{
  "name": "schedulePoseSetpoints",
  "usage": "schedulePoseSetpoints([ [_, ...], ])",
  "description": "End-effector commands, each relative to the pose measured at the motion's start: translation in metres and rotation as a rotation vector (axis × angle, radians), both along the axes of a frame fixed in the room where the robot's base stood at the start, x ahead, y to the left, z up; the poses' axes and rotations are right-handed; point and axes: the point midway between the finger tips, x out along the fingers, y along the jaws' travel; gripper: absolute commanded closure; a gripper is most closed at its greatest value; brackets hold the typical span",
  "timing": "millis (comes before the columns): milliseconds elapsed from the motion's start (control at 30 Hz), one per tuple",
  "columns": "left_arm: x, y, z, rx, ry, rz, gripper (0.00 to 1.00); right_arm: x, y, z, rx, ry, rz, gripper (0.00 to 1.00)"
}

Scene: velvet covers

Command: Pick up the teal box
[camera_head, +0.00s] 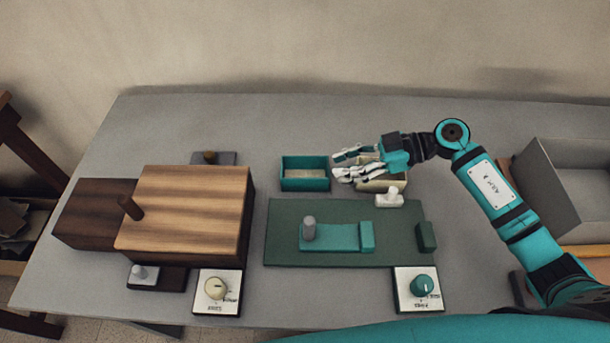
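The teal box (305,185) is a small open-topped box with a beige inside, standing on the grey table behind the green board. My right gripper (336,165) reaches in from the right, with its white fingertips close to the box's right side. The fingers look spread apart, with nothing seen between them. Whether a fingertip touches the box's wall cannot be told. My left gripper is not in view.
A beige box (384,186) is partly hidden under my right gripper, with a white knobbed piece (389,198) in front. A green board (285,240) carries a teal slider (345,238). A large wooden box (185,210) stands left; a grey bin (570,180) stands right.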

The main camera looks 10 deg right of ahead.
Motion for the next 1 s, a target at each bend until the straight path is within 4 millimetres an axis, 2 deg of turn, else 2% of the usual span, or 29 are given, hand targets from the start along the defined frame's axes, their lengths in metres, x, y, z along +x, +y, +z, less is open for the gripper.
schedulePoseSetpoints([
  [100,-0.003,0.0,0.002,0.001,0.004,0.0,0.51,0.002,0.015,-0.006,0.002,0.001,0.001,0.68],
  [267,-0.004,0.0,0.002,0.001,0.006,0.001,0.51,0.003,0.024,-0.01,0.001,0.001,0.001,0.68],
  [600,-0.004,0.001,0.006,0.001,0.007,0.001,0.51,0.006,0.064,-0.031,0.001,0.001,0.0,0.68],
  [900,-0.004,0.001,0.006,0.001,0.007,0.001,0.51,0.006,0.068,-0.034,-0.001,0.0,0.0,0.68],
  [1000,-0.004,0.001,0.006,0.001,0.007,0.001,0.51,0.006,0.068,-0.033,-0.001,0.0,0.0,0.81],
])
